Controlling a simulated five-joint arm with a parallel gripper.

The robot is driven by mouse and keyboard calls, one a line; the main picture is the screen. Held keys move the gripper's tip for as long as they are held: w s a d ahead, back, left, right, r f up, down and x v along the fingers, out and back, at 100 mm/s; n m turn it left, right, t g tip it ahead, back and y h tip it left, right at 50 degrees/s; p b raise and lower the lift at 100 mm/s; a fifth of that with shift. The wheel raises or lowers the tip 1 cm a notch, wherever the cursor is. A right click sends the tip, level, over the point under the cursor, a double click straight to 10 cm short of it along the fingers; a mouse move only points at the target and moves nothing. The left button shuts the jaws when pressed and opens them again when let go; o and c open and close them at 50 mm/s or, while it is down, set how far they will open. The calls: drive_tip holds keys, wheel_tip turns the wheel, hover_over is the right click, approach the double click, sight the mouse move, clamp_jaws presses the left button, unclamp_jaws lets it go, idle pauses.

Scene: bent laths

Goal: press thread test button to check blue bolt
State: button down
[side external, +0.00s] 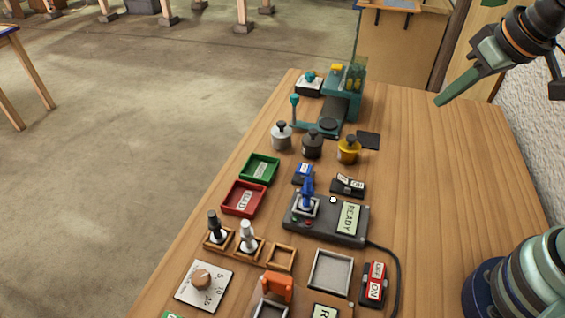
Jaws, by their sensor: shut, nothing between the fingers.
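A blue bolt (308,187) stands upright in a light square socket on a dark test box (328,236). The box carries a label reading READY (348,219). Small green and red spots (308,222) show on its front left, and a small white round piece (333,200) shows near its back edge. I cannot tell which of these is the thread test button. My gripper (438,102) is shut and empty, high at the upper right, well apart from the box and the bolt.
A green tray (259,169) and a red tray (243,199) lie left of the box. Grey, dark and yellow weights (348,150) stand behind it. Black and white bolts (248,238) stand in wooden holders at front left. A red ON switch (375,283) lies front right. The right tabletop is largely clear.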

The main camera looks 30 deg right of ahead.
drive_tip(key=shift+w, duration=0.1)
idle(0.4)
drive_tip(key=m+t+y, duration=0.3)
drive_tip(key=m, duration=0.2)
hover_over(307, 171)
wheel_tip(307, 171, down, 11)
drive_tip(key=shift+f, duration=0.1)
drive_tip(key=shift+f, duration=0.1)
drive_tip(key=shift+f, duration=4.3)
drive_tip(key=shift+f, duration=0.1)
drive_tip(key=shift+f, duration=0.3)
